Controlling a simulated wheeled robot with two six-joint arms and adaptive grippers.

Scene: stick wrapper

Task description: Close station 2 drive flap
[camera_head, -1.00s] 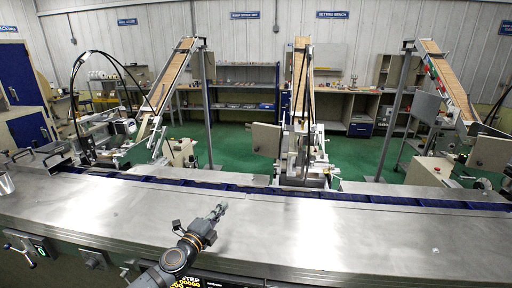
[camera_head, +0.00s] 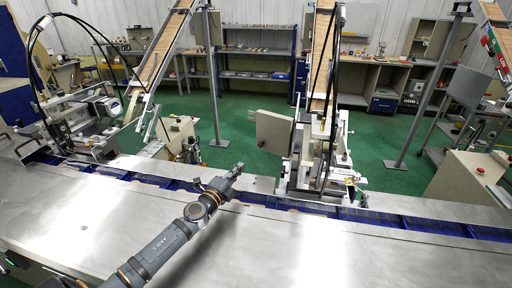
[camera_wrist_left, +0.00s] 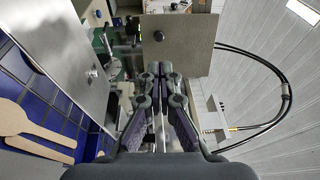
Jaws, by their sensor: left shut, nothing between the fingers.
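The middle station (camera_head: 318,150) stands behind the conveyor. A beige flap panel (camera_head: 273,131) with a small dark knob sticks out from its left side, standing open. In the left wrist view a beige-grey panel with a dark knob (camera_wrist_left: 185,42), which looks like this flap, is ahead of the fingers. My left gripper (camera_head: 238,169) is over the conveyor, in front of and left of the station. In the wrist view the left gripper (camera_wrist_left: 160,72) has its fingers together and empty. I cannot tell the gap to the panel; no contact is clear. My right gripper is not visible.
The blue conveyor channel (camera_head: 400,220) runs across the steel table (camera_head: 300,255). Wooden sticks (camera_wrist_left: 30,128) lie in it. Another station (camera_head: 85,120) stands at the left, with a beige box (camera_head: 470,178) at the right. Green floor lies open between stations.

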